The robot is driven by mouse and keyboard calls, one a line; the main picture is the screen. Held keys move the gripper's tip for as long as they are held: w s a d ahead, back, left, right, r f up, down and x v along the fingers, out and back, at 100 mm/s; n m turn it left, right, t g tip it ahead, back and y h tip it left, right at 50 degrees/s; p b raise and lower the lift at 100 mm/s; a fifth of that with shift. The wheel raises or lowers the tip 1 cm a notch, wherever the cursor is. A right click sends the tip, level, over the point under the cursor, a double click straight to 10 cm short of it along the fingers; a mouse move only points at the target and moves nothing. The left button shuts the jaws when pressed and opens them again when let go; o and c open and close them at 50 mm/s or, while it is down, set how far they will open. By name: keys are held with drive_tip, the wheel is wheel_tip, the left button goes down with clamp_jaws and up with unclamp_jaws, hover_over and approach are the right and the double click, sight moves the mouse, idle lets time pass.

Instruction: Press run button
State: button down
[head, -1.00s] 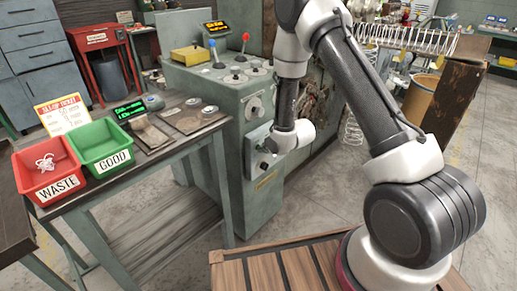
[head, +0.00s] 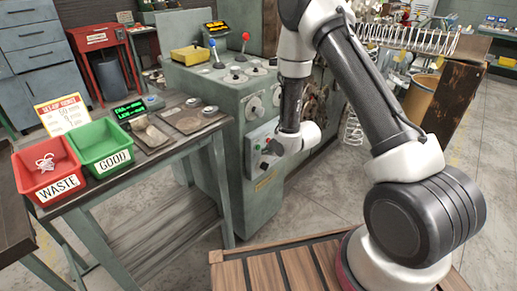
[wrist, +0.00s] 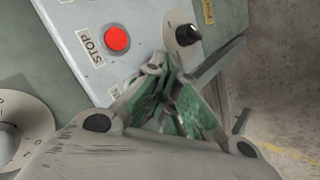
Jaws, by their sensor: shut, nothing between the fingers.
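The control panel (head: 262,168) is a pale grey box on the front of the green coiling machine. In the wrist view the panel (wrist: 88,18) bears a red button (wrist: 117,39) labelled STOP and a black rotary knob (wrist: 188,34). My gripper (wrist: 170,82) is shut and empty, its green-padded fingers pointing at the panel below these controls. A partly covered label (wrist: 117,93) shows beside the fingers. No run button can be made out; the fingers cover part of the panel. Whether the fingertips touch the panel, I cannot tell.
The machine (head: 205,85) has red and blue levers on top. To the left, a bench holds a red WASTE bin (head: 50,178), a green GOOD bin (head: 105,150) and a small display (head: 128,109).

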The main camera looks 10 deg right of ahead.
drive_tip(key=shift+s+d, duration=0.7)
drive_tip(key=shift+s, duration=0.25)
drive_tip(key=shift+s+d, duration=0.65)
drive_tip(key=shift+s, duration=0.3)
